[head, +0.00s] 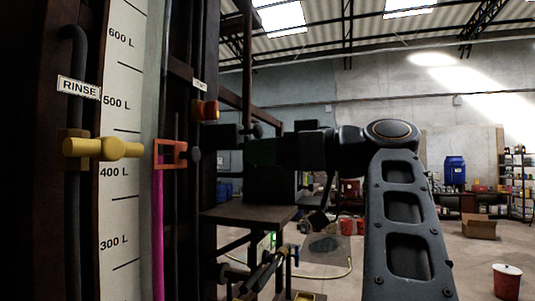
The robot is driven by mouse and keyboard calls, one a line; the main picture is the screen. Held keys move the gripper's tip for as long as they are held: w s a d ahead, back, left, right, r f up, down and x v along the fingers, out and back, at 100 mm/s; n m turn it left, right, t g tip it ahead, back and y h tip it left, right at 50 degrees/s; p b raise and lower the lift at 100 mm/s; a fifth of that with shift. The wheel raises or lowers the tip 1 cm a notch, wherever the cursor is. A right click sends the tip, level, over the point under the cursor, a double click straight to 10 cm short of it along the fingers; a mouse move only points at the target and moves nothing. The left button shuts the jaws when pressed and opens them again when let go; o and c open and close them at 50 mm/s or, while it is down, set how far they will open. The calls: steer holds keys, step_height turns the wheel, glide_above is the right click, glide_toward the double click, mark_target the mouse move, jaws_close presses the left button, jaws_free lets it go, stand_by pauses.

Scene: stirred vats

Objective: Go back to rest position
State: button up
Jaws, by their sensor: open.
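My arm reaches in from the right and bends left at a dark joint. My gripper (224,138) is at its far left end, dark against a dark background. It is open, and I see nothing held in it. Its tips are to the right of the tall scale, apart from the orange frame marker (170,153) as far as I can tell. The fingers are hard to make out.
Close at left are a litre scale (122,200), a yellow valve handle (102,149) under a RINSE label (79,87), a magenta tube (158,235) and a red-yellow knob (206,110). A dark table (245,214) stands beyond. A red bucket (506,281) is on the floor at right.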

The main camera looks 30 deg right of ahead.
stand_by(0.4)
steer(key=w+a+f+m+g+h, duration=0.1)
steer(key=w+f+m+g+h, duration=0.15)
steer(key=f, duration=0.55)
steer(key=w+a+f+m+g+h, duration=0.1)
steer(key=w+a+f+m, duration=0.15)
steer(key=f, duration=0.65)
steer(key=w+a+f+m+g+h, duration=0.15)
steer(key=f+m, duration=0.25)
steer(key=f, duration=0.4)
steer(key=s+a+f+g+h, duration=0.1)
steer(key=s+f+g+h, duration=0.1)
steer(key=f, duration=1)
steer(key=s+a+f+n+g+h, duration=0.1)
steer(key=s+f+h, duration=0.3)
steer(key=f, duration=0.9)
steer(key=shift+s+g, duration=0.8)
steer(key=shift+s, duration=0.1)
steer(key=shift+c, duration=0.4)
